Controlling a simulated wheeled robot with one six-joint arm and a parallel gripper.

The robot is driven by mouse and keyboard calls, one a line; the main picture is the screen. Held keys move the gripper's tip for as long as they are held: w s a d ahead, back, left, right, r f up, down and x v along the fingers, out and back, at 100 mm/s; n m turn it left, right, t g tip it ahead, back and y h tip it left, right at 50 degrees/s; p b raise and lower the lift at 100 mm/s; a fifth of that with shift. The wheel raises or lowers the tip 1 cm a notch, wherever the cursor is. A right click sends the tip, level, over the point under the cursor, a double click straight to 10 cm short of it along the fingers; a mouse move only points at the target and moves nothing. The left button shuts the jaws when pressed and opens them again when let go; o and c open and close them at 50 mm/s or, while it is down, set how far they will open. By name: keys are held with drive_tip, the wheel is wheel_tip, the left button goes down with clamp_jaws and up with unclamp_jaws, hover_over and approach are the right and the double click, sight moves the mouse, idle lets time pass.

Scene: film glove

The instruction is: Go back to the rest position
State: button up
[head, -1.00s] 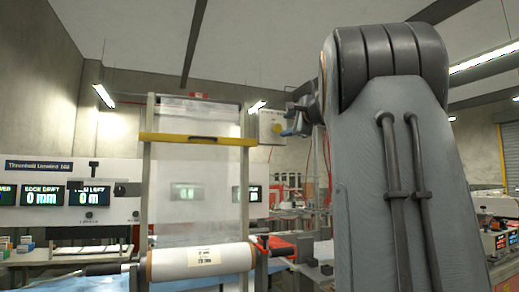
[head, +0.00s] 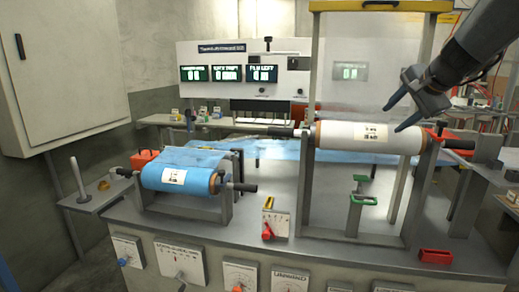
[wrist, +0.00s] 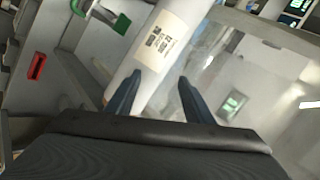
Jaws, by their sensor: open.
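My gripper (head: 402,108) is at the upper right of the head view, with its two dark blue fingers apart and nothing between them. It hangs in front of and slightly above the right end of a white film roll (head: 350,137). In the wrist view the gripper (wrist: 160,88) also shows open, with the white roll (wrist: 150,50) and its printed label beyond the fingertips. I cannot tell whether a finger touches the roll. My arm comes in from the upper right corner.
A blue film roll (head: 172,179) sits in a cradle on the left of the bench. A yellow-topped frame (head: 380,6) stands around the white roll. A green clamp (head: 357,205) and a red block (head: 435,256) are on the bench. A grey cabinet (head: 62,75) is at the left.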

drive_tip(key=s+a+f+n+g, duration=0.4)
drive_tip(key=s+a+f, duration=0.3)
drive_tip(key=a+f, duration=0.45)
drive_tip(key=s+a+f+n+g, duration=0.2)
drive_tip(key=s+a+f+n, duration=0.2)
drive_tip(key=s+f, duration=0.5)
drive_tip(key=s+a+f+n+g, duration=0.3)
drive_tip(key=s+f+n, duration=0.3)
drive_tip(key=s, duration=0.9)
wheel_tip(320, 180, down, 4)
drive_tip(key=shift+s+a+r+g+h, duration=0.15)
drive_tip(key=shift+a+g+h, duration=0.15)
drive_tip(key=shift+a, duration=0.55)
